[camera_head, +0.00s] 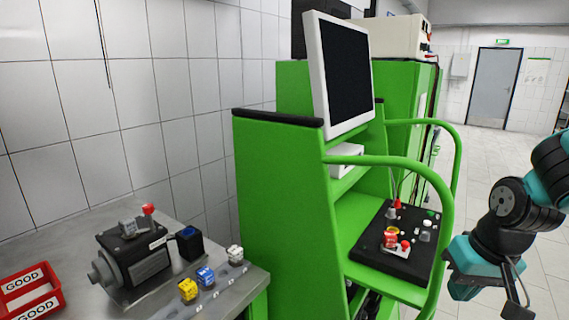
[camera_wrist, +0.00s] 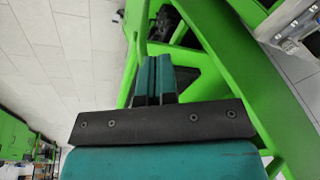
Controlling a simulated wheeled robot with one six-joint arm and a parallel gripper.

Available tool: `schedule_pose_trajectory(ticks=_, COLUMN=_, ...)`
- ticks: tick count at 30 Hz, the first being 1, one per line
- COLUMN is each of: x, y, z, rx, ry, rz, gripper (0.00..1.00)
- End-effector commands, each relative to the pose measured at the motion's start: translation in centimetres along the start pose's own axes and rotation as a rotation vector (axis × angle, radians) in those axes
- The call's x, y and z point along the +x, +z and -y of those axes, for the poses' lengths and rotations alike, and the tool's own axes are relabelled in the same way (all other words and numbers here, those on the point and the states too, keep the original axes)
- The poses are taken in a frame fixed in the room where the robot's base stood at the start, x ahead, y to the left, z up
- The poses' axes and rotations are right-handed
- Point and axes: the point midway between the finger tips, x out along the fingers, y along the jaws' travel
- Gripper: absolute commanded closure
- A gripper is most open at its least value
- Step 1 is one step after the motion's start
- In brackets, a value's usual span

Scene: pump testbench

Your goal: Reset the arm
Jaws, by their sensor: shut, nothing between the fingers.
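My gripper (camera_wrist: 153,80) shows in the wrist view with its two teal fingers side by side and pressed together, nothing between them. Green bars of the testbench frame (camera_wrist: 235,65) lie beyond the fingertips and to their right. In the head view my arm (camera_head: 505,215) is bent at the right edge, to the right of the green testbench (camera_head: 285,190) and its curved rail. The fingertips are hard to make out in that view.
A black panel (camera_head: 373,260) with buttons sits on the testbench shelf, below a monitor (camera_head: 345,75). A steel table (camera_head: 215,295) at lower left holds a black pump-like unit (camera_head: 130,262), coloured blocks and a red GOOD bin (camera_head: 48,290). Tiled floor (camera_head: 485,150) is clear behind my arm.

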Motion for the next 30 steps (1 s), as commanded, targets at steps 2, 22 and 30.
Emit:
schedule_pose_trajectory(ticks=2, x=-0.6, y=1.4, z=0.8, rx=-0.060, ry=0.051, rz=-0.023, gripper=1.00)
schedule_pose_trajectory(ticks=22, x=-7.8, y=13.6, z=15.1, rx=-0.671, ry=-0.278, rz=0.110, gripper=1.00)
schedule_pose_trajectory(ticks=30, x=-8.1, y=13.9, z=15.2, rx=-0.686, ry=-0.286, rz=0.119, gripper=1.00)
